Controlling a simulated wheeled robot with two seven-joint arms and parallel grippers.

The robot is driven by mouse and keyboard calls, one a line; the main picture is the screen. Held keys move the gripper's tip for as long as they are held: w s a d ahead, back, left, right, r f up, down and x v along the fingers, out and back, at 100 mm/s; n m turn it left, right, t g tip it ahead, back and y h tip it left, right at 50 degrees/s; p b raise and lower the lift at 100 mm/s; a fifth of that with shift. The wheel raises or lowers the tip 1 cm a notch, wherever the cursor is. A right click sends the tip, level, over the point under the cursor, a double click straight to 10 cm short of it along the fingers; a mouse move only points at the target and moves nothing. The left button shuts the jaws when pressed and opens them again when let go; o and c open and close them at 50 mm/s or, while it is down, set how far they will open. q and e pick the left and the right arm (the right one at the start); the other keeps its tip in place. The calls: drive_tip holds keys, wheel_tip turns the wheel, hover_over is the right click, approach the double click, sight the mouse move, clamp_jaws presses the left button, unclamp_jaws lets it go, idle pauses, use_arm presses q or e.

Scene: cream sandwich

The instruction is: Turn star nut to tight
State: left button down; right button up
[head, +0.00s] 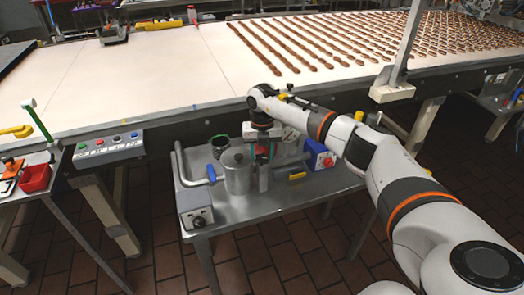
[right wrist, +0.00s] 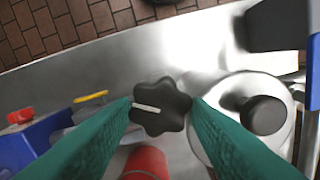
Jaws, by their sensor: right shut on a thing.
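The star nut (right wrist: 160,107) is a black lobed knob with a white line on top. In the right wrist view the line runs nearly level, pointing left. My right gripper (right wrist: 161,104) has its two green fingers on opposite sides of the nut, shut on it. In the head view my right arm reaches over the steel cart, and the right gripper (head: 262,158) points down beside a steel pot (head: 238,172). The nut is hidden there. My left gripper is not in view.
On the cart (head: 275,200) stand a blue box with a red knob (head: 322,160), a yellow-handled part (head: 297,176) and a grey control box (head: 196,212). The pot's black lid knob (right wrist: 265,115) is close right of the fingers. A conveyor (head: 180,70) runs behind.

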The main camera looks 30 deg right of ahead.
sight(263, 157)
drive_tip(key=m+p, duration=0.1)
drive_tip(key=m, duration=0.2)
drive_tip(key=m+p, duration=0.1)
drive_tip(key=m, duration=0.2)
drive_tip(key=shift+d+r+m, duration=0.1)
drive_tip(key=shift+r+m, duration=0.1)
drive_tip(key=shift+m, duration=0.1)
drive_tip(key=m+p, duration=0.2)
drive_tip(key=m, duration=0.3)
drive_tip(key=shift+f+m, duration=0.1)
drive_tip(key=shift+m, duration=0.3)
drive_tip(key=o, duration=1)
drive_tip(key=shift+c, duration=0.2)
wheel_tip(263, 157, up, 12)
drive_tip(key=b, duration=0.3)
